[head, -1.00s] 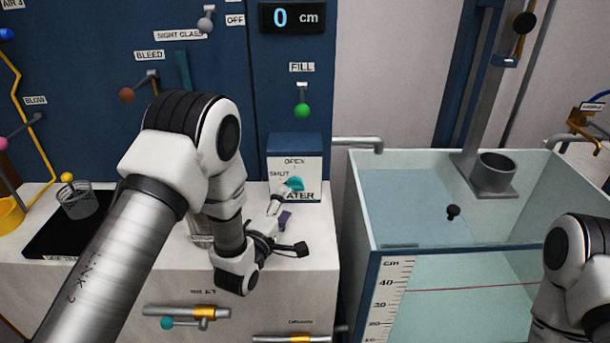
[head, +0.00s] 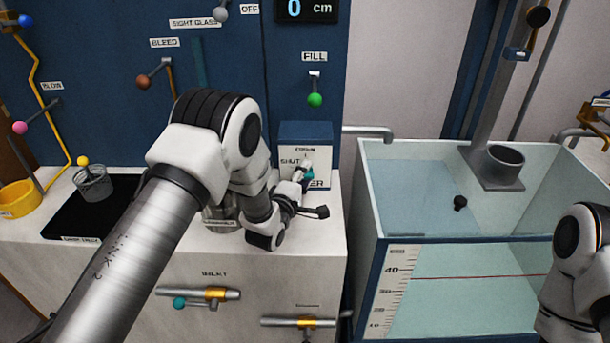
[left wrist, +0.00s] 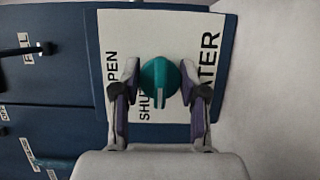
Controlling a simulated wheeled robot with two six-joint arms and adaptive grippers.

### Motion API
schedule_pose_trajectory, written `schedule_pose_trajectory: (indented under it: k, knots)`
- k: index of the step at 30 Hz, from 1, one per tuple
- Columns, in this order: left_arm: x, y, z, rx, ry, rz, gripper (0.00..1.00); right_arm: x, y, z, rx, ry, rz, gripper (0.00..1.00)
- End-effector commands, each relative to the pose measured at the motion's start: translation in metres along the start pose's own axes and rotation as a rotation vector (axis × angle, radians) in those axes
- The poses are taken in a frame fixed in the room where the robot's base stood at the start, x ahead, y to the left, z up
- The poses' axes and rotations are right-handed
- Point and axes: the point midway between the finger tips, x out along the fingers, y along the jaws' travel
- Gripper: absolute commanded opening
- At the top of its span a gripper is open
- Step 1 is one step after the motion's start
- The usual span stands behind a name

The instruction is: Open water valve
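The water valve is a teal knob (left wrist: 159,82) on a white label plate (left wrist: 215,20) with OPEN, SHUT and WATER lettering. The knob's ridge points toward SHUT. In the head view the plate fronts a blue box (head: 305,131), and the knob (head: 309,173) is partly covered by my gripper. My left gripper (left wrist: 160,78) is at the valve with one finger on each side of the knob; it also shows in the head view (head: 304,178). The fingers are apart and close to the knob; firm contact is not clear. My right arm shows at the right edge, its gripper out of view.
A green-knobbed FILL lever (head: 315,99) is above the box. The display (head: 305,10) reads 0 cm. A glass tank (head: 372,235) with a scale stands to the right. Horizontal valves (head: 197,293) sit on the bench front. A black tray (head: 75,225) lies left.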

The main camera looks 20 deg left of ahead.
Motion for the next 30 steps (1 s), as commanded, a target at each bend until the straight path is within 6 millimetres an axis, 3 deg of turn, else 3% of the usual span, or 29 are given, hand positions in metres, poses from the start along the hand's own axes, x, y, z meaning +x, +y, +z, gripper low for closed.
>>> schedule_pose_trajectory:
  k: [14, 30]
  knots:
    - [0.0004, 0.0016, -0.0002, 0.082, 0.0, -0.032, 0.08, -0.0021, 0.0, -0.0001, 0.0, 0.0, 0.0, 0.0]
    - [0.0006, 0.0024, 0.0004, 0.497, 0.0, -0.202, 0.08, -0.0088, -0.0001, 0.0, 0.0, 0.0, 0.0, 0.0]
